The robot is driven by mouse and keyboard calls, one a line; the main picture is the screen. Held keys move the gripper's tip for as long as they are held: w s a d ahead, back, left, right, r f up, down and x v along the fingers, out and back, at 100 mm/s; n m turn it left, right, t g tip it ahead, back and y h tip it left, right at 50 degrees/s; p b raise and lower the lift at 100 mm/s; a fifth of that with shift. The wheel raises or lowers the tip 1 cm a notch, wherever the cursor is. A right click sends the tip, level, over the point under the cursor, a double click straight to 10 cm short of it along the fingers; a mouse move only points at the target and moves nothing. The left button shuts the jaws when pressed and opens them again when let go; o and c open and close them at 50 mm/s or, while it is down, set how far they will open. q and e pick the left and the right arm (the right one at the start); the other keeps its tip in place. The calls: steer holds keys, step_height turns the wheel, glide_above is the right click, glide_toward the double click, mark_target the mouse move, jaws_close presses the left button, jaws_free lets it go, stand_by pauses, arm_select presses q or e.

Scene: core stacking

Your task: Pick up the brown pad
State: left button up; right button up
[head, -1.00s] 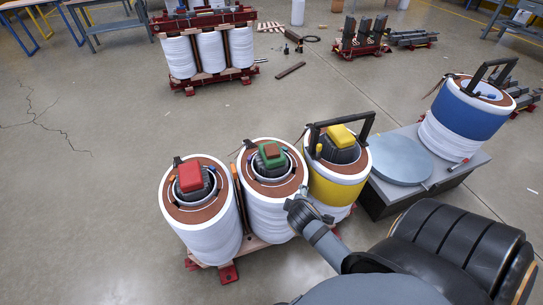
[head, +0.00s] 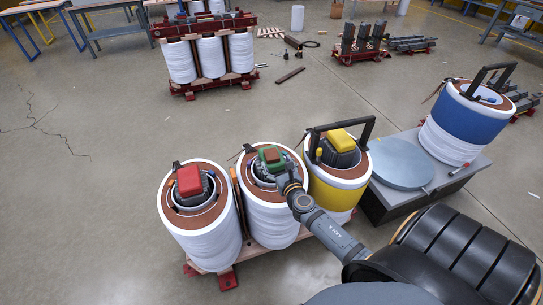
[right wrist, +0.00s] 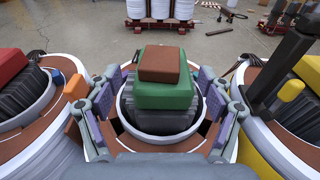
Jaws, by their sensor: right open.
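The brown pad (head: 271,154) lies on a green block (head: 266,163) on top of the middle coil's dark core. In the right wrist view the brown pad (right wrist: 161,61) sits near the middle on the green block (right wrist: 163,90), its top clear. My right gripper (head: 287,180) is over the near side of the middle coil (head: 269,217). In the right wrist view my right gripper (right wrist: 160,92) is open, its purple-padded fingers apart on the left and right of the green block and core, holding nothing. My left gripper is not in view.
A coil with a red block (head: 189,180) stands at the left. A yellow coil (head: 335,190) with a black handle frame (head: 341,126) stands close at the right. A blue coil (head: 468,115) and a round grey plate (head: 401,162) are on a grey platform. Open floor lies left.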

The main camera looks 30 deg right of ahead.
mark_target(273, 157)
steer(key=shift+b+x, duration=0.3)
steer(key=shift+x, duration=2.8)
steer(key=shift+s, duration=0.1)
steer(key=shift+c, duration=0.5)
steer(key=c, duration=1.2)
